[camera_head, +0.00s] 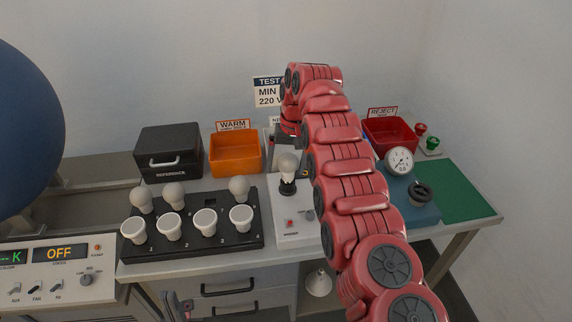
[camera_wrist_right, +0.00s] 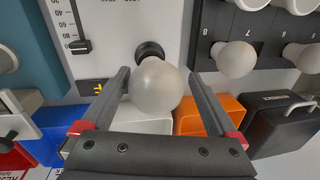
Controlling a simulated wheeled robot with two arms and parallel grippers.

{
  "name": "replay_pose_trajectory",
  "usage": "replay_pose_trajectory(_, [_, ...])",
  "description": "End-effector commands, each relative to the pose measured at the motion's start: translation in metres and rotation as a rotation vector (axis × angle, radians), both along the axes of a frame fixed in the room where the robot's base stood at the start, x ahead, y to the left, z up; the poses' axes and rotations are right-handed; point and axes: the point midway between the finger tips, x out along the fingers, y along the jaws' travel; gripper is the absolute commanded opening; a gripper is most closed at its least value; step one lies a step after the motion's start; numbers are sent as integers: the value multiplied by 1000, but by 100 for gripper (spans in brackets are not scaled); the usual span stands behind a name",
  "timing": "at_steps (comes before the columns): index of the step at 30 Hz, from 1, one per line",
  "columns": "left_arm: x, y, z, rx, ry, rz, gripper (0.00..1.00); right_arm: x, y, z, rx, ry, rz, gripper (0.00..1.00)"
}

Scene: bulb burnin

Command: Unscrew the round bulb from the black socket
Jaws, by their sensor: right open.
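The round bulb (camera_head: 288,164) is frosted white and stands upright in the black socket (camera_head: 287,187) on the white tester panel (camera_head: 297,235). In the right wrist view the bulb (camera_wrist_right: 157,86) sits between my right gripper's fingers (camera_wrist_right: 158,76), with a gap on each side. The black socket (camera_wrist_right: 150,50) shows behind it. My right gripper (camera_head: 286,155) is open and reaches down over the bulb from above; my red arm partly hides that area. My left gripper (camera_head: 178,306) only just shows at the bottom edge, and its jaws are unclear.
Left of the panel, a black rack (camera_head: 190,246) holds several round and reflector bulbs; one back-row position looks empty. Behind are a black case (camera_head: 168,152), an orange bin (camera_head: 235,154) and a red bin (camera_head: 390,136). A blue gauge unit (camera_head: 410,200) stands to the right.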

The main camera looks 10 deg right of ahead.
Motion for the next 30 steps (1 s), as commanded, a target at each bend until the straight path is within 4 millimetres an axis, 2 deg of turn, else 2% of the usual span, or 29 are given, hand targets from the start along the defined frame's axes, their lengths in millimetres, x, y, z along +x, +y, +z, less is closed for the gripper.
replay_pose_trajectory(2, [0, 0, -10, 0, 0, 0, 0, 1, 0, -4, 0, -3, -26, 94])
replay_pose_trajectory(5, [0, 0, -34, 0, 0, 0, 0, 2, 0, -10, 1, -9, -129, 94])
replay_pose_trajectory(7, [0, 0, -51, 0, 0, 0, 0, 2, 1, -11, 1, -7, -260, 94])
replay_pose_trajectory(12, [0, 0, -68, 0, 0, 0, 0, 2, -1, -6, -1, -2, -616, 94])
replay_pose_trajectory(19, [0, 0, -61, 0, 0, 0, 0, 3, -4, 2, -1, -2, -1086, 94])
replay_pose_trajectory(30, [0, 0, -19, 0, 0, 0, 0, 5, -7, 7, -6, 1, -1790, 94])
